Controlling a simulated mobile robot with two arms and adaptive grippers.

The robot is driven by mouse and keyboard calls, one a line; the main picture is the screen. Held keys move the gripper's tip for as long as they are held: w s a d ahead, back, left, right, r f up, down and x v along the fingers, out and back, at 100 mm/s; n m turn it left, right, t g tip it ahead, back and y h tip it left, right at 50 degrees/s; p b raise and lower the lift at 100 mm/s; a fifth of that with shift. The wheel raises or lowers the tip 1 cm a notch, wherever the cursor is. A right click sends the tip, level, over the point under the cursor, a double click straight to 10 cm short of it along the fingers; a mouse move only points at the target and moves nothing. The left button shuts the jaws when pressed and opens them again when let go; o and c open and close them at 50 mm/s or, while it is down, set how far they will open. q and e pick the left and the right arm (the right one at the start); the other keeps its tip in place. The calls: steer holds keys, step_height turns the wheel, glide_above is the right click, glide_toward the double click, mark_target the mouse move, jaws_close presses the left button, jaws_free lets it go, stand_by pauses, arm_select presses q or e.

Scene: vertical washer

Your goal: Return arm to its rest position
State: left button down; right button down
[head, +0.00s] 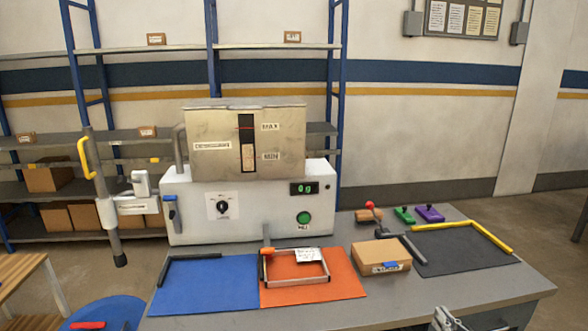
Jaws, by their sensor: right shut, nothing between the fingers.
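A grey swing arm (102,196) with a yellow handle (86,158) and a dark tip (120,260) hangs at the left side of the white washer machine (185,195). A bracket (140,184) lies between the arm and the machine. The arm is tilted slightly, its tip lower and to the right. My right gripper (446,318) shows at the bottom edge, right of the middle, partly cut off by the frame. It is shut and empty, far from the swing arm. My left gripper is not in view.
The grey table (440,295) carries a blue mat (205,290), an orange mat (340,285) with a metal frame (295,280), a cardboard box (381,258) and a black mat (460,255). A blue stool (105,314) stands at the lower left. Shelves stand behind.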

steer(key=s+f+g+h, duration=0.1)
steer(key=s+f+g, duration=0.3)
steer(key=f, duration=0.8)
steer(key=s+f+m+g+h, duration=0.1)
steer(key=s+f, duration=0.5)
steer(key=f, duration=0.6)
steer(key=s+f+g+h, duration=0.1)
steer(key=s+f+g, duration=0.3)
steer(key=f, duration=0.8)
steer(key=s+a+f+g, duration=0.2)
steer(key=s+f, duration=0.4)
steer(key=s, duration=0.6)
steer(key=s+a+f+n+g, duration=0.1)
steer(key=s+a+f+g, duration=0.1)
steer(key=s+a+f, duration=0.2)
steer(key=s+a+f+g, duration=0.3)
steer(key=s+f, duration=0.6)
steer(key=s, duration=1.1)
steer(key=shift+s+a+f+n+y, duration=0.15)
steer(key=shift+a+f+n+y, duration=0.2)
steer(key=shift+a, duration=0.25)
steer(key=shift+r, duration=0.1)
